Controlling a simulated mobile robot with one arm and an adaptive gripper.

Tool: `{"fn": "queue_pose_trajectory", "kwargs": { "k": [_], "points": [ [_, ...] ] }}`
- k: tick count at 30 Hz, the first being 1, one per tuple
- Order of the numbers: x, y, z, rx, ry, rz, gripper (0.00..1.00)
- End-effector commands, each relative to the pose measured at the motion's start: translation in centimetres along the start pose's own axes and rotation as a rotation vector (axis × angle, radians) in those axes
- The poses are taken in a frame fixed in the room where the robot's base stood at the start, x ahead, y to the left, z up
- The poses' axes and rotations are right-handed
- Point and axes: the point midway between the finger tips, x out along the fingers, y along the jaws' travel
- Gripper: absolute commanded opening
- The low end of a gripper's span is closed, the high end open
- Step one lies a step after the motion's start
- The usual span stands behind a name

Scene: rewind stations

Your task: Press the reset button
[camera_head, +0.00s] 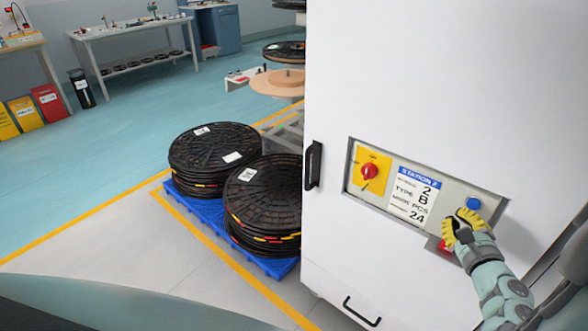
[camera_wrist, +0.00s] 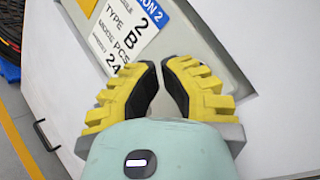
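The control panel (camera_head: 437,177) is set into a white cabinet and carries a "STATION 2" label (camera_head: 412,191). A round blue button (camera_head: 473,203) sits at the panel's right end, just above my gripper (camera_head: 458,222). I see no word naming it as reset. A red part (camera_head: 446,252) shows below my gripper, mostly covered by it. In the wrist view my gripper (camera_wrist: 160,65) points at the panel, its yellow fingers leaning inward with a narrow gap between the tips. Nothing is held. The blue button does not show there; I cannot tell whether the fingers touch the panel.
A red knob (camera_head: 370,172) on a yellow plate is at the panel's left. A black handle (camera_head: 313,165) stands out from the cabinet (camera_head: 400,80). Black reels (camera_head: 215,150) are stacked on a blue pallet (camera_head: 207,208) to the left.

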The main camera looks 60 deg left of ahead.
Motion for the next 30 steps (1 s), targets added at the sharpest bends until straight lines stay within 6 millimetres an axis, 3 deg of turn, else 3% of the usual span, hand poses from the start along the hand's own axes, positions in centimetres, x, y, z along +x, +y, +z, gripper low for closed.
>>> {"fn": "queue_pose_trajectory", "kwargs": {
  "k": [9, 30],
  "points": [
    [-2.2, 1.2, 1.1, 0.003, 0.001, 0.0, 0.0],
    [-2.2, 1.2, 1.2, 0.002, 0.0, 0.001, 0.0]
  ]
}}
